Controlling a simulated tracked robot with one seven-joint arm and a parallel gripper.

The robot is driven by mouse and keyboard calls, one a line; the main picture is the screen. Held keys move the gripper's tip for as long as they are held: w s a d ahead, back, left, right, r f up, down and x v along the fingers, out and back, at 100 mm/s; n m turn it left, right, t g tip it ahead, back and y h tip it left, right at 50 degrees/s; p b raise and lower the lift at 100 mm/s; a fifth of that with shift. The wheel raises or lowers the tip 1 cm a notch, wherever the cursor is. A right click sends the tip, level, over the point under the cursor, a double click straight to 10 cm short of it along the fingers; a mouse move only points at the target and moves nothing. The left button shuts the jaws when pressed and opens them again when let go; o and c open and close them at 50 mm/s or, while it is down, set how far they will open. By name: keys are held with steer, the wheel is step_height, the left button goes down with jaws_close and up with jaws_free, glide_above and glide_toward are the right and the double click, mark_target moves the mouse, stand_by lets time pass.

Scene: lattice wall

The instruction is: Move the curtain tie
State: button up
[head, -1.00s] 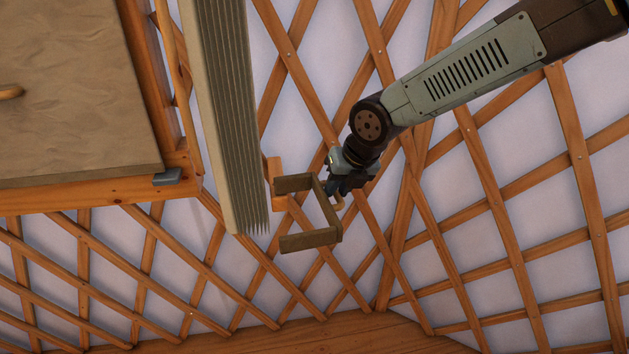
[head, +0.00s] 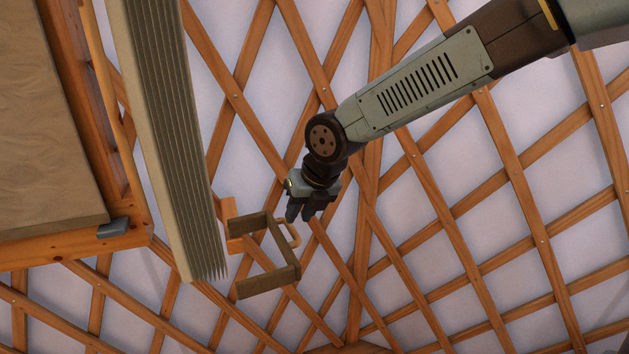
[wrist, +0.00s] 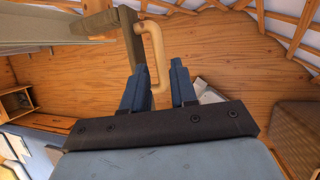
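The curtain tie (head: 285,285) is an olive-brown, U-shaped bar with a pale wooden handle (head: 293,234) on its right side. Its open side faces the lower end of the pleated cream curtain (head: 165,140); it appears beside the curtain, not around it. My gripper (head: 303,216) is open, just above the handle in the head view. In the wrist view, the handle (wrist: 155,40) reaches down between my spread fingers (wrist: 157,75), with room on both sides. The tie's bar (wrist: 132,45) stands just left of the handle there. Contact with the handle cannot be told.
A wooden-framed panel (head: 40,130) with a grey block (head: 113,228) at its corner is left of the curtain. An orange wooden block (head: 234,228) sits behind the tie. The wooden lattice wall (head: 470,230) fills the background. Space right of the tie looks clear.

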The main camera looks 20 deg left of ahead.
steer(key=v, duration=0.9)
steer(key=shift+d+r, duration=0.15)
steer(key=shift+r, duration=0.15)
stand_by(0.9)
steer(key=shift+s, duration=0.15)
steer(key=shift+f, duration=0.15)
